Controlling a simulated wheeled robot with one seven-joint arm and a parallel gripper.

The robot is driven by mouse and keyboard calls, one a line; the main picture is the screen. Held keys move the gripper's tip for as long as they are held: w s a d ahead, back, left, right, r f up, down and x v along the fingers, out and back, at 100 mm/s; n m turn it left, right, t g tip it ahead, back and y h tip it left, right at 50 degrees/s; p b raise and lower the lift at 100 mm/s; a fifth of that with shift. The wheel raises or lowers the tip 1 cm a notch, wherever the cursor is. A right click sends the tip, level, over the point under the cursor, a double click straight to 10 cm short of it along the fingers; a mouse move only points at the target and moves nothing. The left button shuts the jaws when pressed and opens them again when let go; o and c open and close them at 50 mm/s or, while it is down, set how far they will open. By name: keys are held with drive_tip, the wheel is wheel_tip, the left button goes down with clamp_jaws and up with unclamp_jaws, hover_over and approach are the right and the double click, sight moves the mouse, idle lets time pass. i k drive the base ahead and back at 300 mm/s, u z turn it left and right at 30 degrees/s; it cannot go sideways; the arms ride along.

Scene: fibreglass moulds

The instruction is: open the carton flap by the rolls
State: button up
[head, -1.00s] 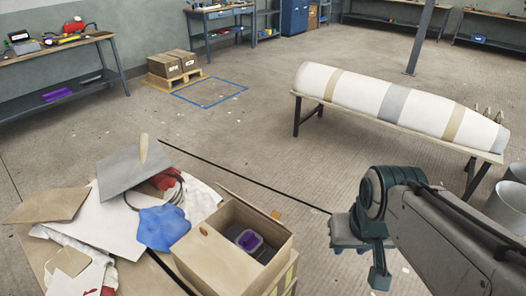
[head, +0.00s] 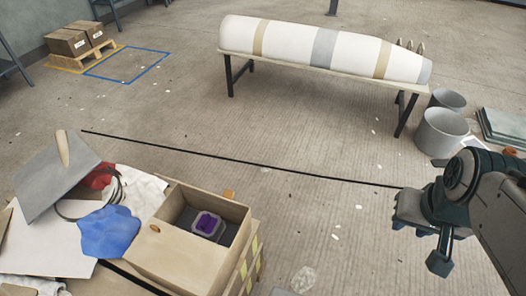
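Two closed brown cartons (head: 78,40) sit side by side on a wooden pallet at the far upper left, well away from me. Their flaps are too small to make out. I cannot pick out any rolls near them. My gripper (head: 425,235) hangs in the air over the floor at the right, at the end of my dark arm. It touches nothing that I can see. It is turned so that I cannot tell whether its fingers are apart.
An open wooden box (head: 176,250) with a purple item (head: 207,224) inside stands at lower left, beside a heap of boards and a blue cloth (head: 108,231). A long white mould (head: 295,40) lies on a bench. Grey buckets (head: 441,133) stand right.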

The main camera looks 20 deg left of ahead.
sight(192, 262)
drive_tip(key=z, duration=0.6)
drive_tip(key=i, duration=1.3)
drive_tip(key=u, duration=3.45)
drive_tip(key=i, duration=0.5)
drive_tip(key=z, duration=0.1)
drive_tip(key=k, duration=0.45)
drive_tip(key=u, duration=0.2)
